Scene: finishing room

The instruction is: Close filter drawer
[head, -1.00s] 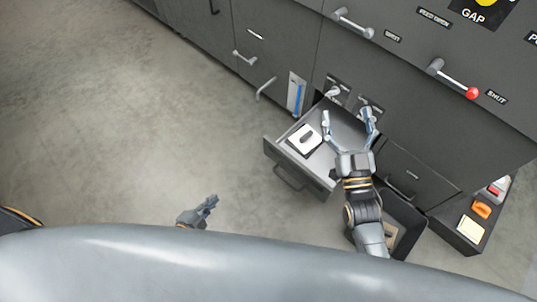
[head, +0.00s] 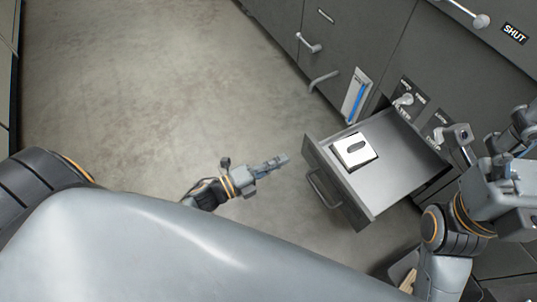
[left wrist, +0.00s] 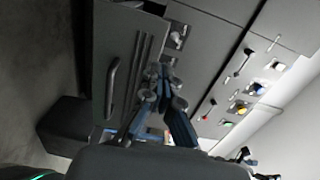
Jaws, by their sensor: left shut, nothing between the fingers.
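The filter drawer (head: 395,185) is pulled out of the dark grey cabinet. Its front, with a bar handle (head: 322,188), faces the open floor. A white block with a dark slot (head: 354,151) lies inside it. My left gripper (head: 284,159) is shut and empty, just left of the drawer front and apart from it. In the left wrist view the shut fingers (left wrist: 163,75) show before a grey front with a handle (left wrist: 112,86). My right gripper (head: 490,135) is open with nothing visible between its fingers, at the right side of the drawer near the cabinet.
The cabinet face (head: 370,40) carries other handles and a lever by a SHUT label (head: 514,33). Small knobs (head: 403,100) sit behind the drawer, beside a blue-and-white gauge strip (head: 356,97). Bare concrete floor (head: 150,90) is free to the left.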

